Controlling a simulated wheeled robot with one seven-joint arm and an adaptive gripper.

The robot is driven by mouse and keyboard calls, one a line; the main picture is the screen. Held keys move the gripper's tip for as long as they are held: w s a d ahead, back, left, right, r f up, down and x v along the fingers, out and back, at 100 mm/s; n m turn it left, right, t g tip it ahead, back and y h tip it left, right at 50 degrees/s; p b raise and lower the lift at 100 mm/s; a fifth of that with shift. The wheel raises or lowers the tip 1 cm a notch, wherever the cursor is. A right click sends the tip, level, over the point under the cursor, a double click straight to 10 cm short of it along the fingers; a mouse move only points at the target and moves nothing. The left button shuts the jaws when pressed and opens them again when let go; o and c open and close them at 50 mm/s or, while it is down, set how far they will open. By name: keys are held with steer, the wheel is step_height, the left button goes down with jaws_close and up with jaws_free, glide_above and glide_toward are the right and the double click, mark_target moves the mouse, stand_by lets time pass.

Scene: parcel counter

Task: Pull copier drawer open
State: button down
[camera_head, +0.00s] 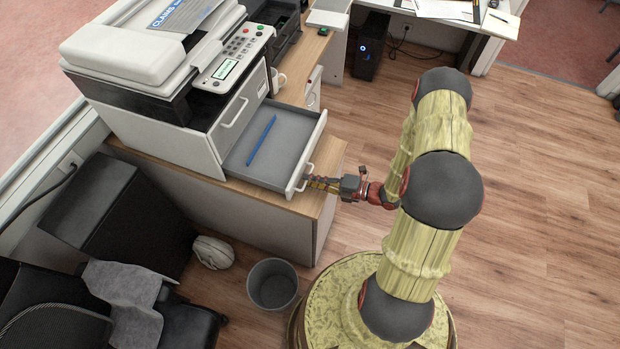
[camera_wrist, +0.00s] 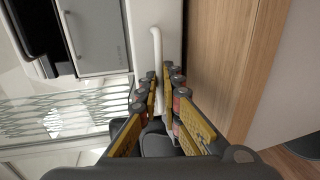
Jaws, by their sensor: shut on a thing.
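The copier (camera_head: 165,75) stands on a counter at the upper left. Its lower drawer (camera_head: 268,148) is pulled out toward my arm, and its grey inside shows, with a blue pen (camera_head: 261,139) lying in it. The white drawer handle (camera_head: 298,182) is on the drawer front. My gripper (camera_head: 314,182) is shut on the handle's lower end. In the wrist view the handle (camera_wrist: 156,48) runs down between the two fingers (camera_wrist: 162,92). The finger pads partly hide the handle.
The wooden counter top (camera_head: 321,151) shows beside the drawer. Another closed drawer with a handle (camera_head: 235,113) sits above it on the copier. A grey bin (camera_head: 272,285) and a chair (camera_head: 180,325) stand on the floor below. The wooden floor at right is clear.

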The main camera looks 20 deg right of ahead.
steer(key=c, duration=2)
jaws_free()
steer(key=v, duration=1.2)
